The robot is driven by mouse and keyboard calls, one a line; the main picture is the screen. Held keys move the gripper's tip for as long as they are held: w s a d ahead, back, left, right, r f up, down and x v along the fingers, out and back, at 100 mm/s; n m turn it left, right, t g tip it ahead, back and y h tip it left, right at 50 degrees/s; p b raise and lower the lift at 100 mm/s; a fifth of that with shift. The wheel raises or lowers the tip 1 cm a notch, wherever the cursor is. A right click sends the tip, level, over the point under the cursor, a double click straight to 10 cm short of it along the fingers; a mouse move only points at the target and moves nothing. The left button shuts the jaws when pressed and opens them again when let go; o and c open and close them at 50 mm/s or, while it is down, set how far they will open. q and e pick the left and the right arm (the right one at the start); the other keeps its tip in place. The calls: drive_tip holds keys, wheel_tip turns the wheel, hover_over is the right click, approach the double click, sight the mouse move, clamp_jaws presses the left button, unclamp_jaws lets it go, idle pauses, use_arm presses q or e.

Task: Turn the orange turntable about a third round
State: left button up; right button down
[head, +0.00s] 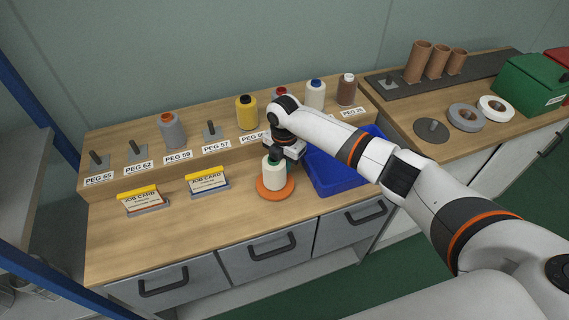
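The orange turntable (276,196) is a small round disc on the wooden bench top, left of the blue bin. A white thread spool (274,178) stands upright on it. My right arm reaches in from the right, and my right gripper (277,157) points down at the top of the spool. A dark fingertip overlaps the spool's top; I cannot tell whether it touches it or whether the fingers are open or shut. The far side of the turntable is hidden by the spool. My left gripper is not in view.
A blue bin (330,182) sits close on the right, partly under my arm. Job card holders (207,182) stand to the left. Behind is a raised shelf with labelled pegs and several spools, including a yellow one (246,113). The bench front left is clear.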

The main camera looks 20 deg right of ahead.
drive_tip(key=shift+w+r, duration=0.1)
drive_tip(key=c, duration=1.4)
unclamp_jaws()
wheel_tip(320, 180, up, 12)
drive_tip(key=b, duration=0.1)
drive_tip(key=shift+b, duration=0.4)
